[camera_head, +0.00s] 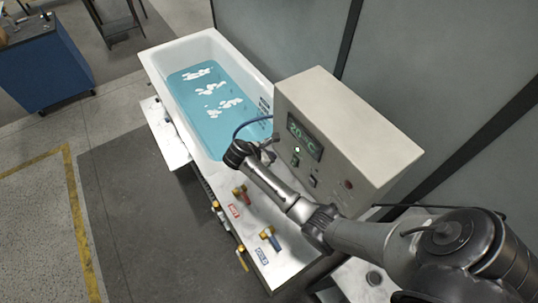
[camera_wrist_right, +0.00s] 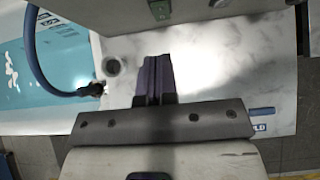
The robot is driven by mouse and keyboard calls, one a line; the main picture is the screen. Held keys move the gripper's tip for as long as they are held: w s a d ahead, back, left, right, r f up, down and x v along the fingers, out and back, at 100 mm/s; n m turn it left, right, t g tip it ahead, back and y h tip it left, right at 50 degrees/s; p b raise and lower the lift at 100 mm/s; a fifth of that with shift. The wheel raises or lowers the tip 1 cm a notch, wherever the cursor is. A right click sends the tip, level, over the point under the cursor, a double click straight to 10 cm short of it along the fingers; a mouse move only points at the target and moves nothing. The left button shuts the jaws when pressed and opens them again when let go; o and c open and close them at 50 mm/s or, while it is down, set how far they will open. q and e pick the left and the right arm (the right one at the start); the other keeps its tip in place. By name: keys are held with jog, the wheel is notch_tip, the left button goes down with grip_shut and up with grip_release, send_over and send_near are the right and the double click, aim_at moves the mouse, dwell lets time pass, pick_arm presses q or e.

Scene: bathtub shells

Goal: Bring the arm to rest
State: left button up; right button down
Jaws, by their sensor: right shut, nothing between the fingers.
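My right arm (camera_head: 360,236) reaches in from the lower right in the head view, over the white counter at the tub's near end. My right gripper (camera_head: 267,142) is small and partly hidden there, beside the control box (camera_head: 345,130). In the right wrist view the two dark fingers (camera_wrist_right: 154,78) lie together, shut and empty, above the white counter (camera_wrist_right: 222,66). My left gripper is not in view.
A white bathtub (camera_head: 168,82) holds blue water with white foam patches. A blue hose (camera_wrist_right: 34,62) curves close to my gripper. Red-tagged (camera_head: 240,194) and blue-tagged (camera_head: 270,238) valves sit on the counter. Grey walls stand behind; open floor lies at the left.

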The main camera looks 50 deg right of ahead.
dwell(0.3)
jog(key=w+a+r+m+t+y, duration=0.25)
jog(key=r+m+t, duration=0.2)
jog(key=m, duration=0.25)
jog(key=w+a+r+m+t+y, duration=0.1)
jog(key=w+a+r+m+t, duration=0.25)
jog(key=r+m, duration=0.25)
jog(key=s+a+r+t+y, duration=0.3)
jog(key=s+a+r+y, duration=0.1)
jog(key=s+a, duration=0.4)
jog(key=s+a+f+g, duration=0.1)
jog(key=s+a+f, duration=0.1)
jog(key=s, duration=0.6)
jog(key=s+a+f+g+y+p, duration=0.1)
jog(key=s+a+f+g, duration=0.1)
jog(key=s+f, duration=0.3)
jog(key=s+a+f+g, duration=0.1)
jog(key=s+f, duration=0.3)
jog(key=s, duration=0.8)
jog(key=shift+a+f+g, duration=0.2)
jog(key=shift+a+g, duration=0.2)
jog(key=shift+w+y, duration=0.1)
jog(key=shift+y, duration=0.15)
dwell(2.4)
